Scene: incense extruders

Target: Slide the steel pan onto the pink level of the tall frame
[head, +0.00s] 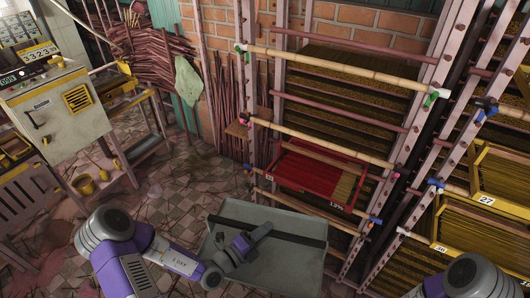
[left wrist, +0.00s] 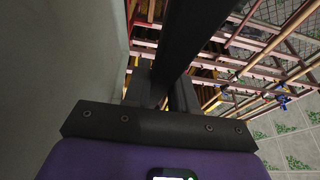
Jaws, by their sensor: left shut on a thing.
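The steel pan (head: 292,262) is a grey, shallow tray at the bottom centre of the head view, in front of the tall frame (head: 250,85). A dark bar (head: 290,236) crosses it. My left gripper (head: 243,243) is shut on the pan at this bar. In the left wrist view, the dark bar (left wrist: 190,40) runs between the fingers, and a plain grey surface (left wrist: 60,60) fills the left side. The frame's pink level appears to be the bamboo pole (head: 325,146) with pink clips, between green-clipped and blue-clipped poles. My right gripper is out of view.
A red tray (head: 300,178) with incense sits in the frame below the pink-clipped pole. Yellow trays (head: 490,225) fill racks at the right. A grey machine (head: 60,110) stands at the left.

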